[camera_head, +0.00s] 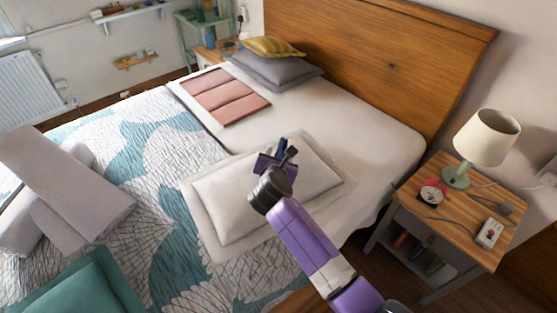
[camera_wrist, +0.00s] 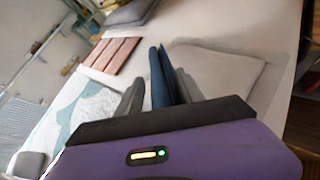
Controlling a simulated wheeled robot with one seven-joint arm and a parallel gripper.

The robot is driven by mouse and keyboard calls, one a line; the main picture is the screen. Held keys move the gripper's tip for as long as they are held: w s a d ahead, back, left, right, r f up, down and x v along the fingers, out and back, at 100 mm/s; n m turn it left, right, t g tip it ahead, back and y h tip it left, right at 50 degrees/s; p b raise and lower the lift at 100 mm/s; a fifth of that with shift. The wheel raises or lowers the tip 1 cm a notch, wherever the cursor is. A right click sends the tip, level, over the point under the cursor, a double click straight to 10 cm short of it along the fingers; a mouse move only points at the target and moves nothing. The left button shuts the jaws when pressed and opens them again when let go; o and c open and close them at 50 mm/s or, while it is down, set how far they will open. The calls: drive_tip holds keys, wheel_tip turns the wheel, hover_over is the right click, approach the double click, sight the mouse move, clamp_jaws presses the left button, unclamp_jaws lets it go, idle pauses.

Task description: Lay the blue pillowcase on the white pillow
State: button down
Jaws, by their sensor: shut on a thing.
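The white pillow (camera_head: 225,205) lies flat on the bed, with a pale flat border showing around it. It also shows in the wrist view (camera_wrist: 225,72), right of my fingers. My gripper (camera_head: 285,154) is over the pillow in the head view. In the wrist view its fingers (camera_wrist: 160,88) are shut on a narrow dark blue cloth, the blue pillowcase (camera_wrist: 159,70), seen as a thin upright strip. Only a small bit of the pillowcase (camera_head: 281,144) shows in the head view; the rest is hidden by my gripper. Its height above the pillow is hard to tell.
A folded pink cloth (camera_head: 225,97) and grey pillows with a yellow one (camera_head: 272,47) lie farther back. A teal cushion (camera_head: 85,288) and pale grey rolls (camera_head: 75,190) lie left. A bedside table (camera_head: 470,222) with a lamp (camera_head: 487,137) stands right of the bed.

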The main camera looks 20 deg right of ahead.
drive_tip(key=shift+f, duration=0.8)
drive_tip(key=shift+f, duration=0.35)
drive_tip(key=shift+f, duration=0.1)
drive_tip(key=c, duration=0.7)
unclamp_jaws()
drive_tip(key=shift+r, duration=0.55)
drive_tip(key=v, duration=1.2)
drive_tip(key=shift+f, duration=0.15)
